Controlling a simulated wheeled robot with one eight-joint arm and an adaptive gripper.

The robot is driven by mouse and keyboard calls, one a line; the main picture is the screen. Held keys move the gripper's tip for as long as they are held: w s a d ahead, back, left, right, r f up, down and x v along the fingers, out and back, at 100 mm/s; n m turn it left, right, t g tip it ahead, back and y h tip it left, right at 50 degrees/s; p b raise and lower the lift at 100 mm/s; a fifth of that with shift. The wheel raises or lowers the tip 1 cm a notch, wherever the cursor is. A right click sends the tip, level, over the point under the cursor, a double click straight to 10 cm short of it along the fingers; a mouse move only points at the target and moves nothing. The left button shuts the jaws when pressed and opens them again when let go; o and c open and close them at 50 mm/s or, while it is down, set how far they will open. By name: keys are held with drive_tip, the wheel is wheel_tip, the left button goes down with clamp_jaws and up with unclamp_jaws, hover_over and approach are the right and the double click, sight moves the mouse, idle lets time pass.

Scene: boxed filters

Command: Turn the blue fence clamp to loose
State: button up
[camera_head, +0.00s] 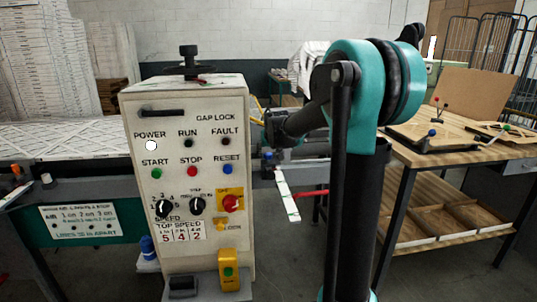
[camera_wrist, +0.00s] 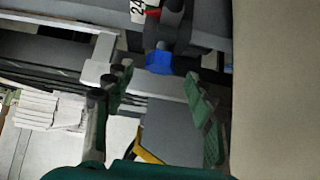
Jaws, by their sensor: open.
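The blue fence clamp (camera_wrist: 159,61) shows in the wrist view as a small blue block on a dark fitting, above the middle. It lies ahead of the gap between my fingers. In the head view a small blue part (camera_head: 268,156), which looks like the same clamp, shows just right of the control cabinet. My gripper (camera_wrist: 156,82) is open and empty, with one green-padded finger to each side of the clamp's line and apart from it.
The beige control cabinet (camera_head: 185,105) stands close to my wrist on its left; a pale beige surface (camera_wrist: 277,90) fills the right of the wrist view. A white scale strip (camera_head: 287,195) and red bar (camera_head: 312,193) are below. A wooden workbench (camera_head: 470,146) stands right.

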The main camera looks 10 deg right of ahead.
drive_tip(key=shift+x, duration=1.15)
drive_tip(key=c, duration=1.2)
drive_tip(key=shift+o, duration=0.2)
